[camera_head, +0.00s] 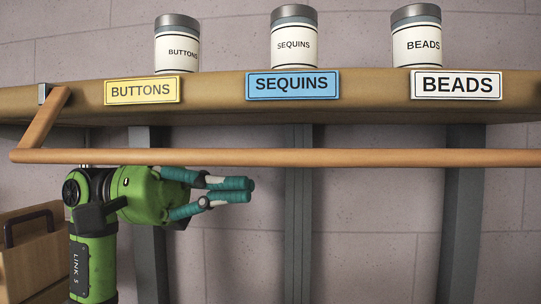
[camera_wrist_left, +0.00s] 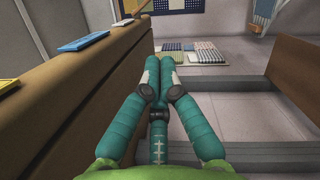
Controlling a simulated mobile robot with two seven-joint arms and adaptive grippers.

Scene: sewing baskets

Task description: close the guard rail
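The guard rail (camera_head: 300,157) is a long wooden bar running across the head view, in front of and a little below the shelf edge. A short wooden arm (camera_head: 45,122) joins its left end to a metal bracket (camera_head: 45,93) on the shelf; its right end runs out of view. My left gripper (camera_head: 252,190), green with teal fingers, is just below the rail and apart from it in the picture. Its fingertips are together and empty; they also show in the left wrist view (camera_wrist_left: 159,60). My right gripper is not in view.
The shelf (camera_head: 220,98) carries jars of buttons (camera_head: 177,45), sequins (camera_head: 294,40) and beads (camera_head: 417,40), with matching label plates on its front. Grey uprights (camera_head: 298,230) stand below it. A wooden box with a dark handle (camera_head: 30,240) is at lower left.

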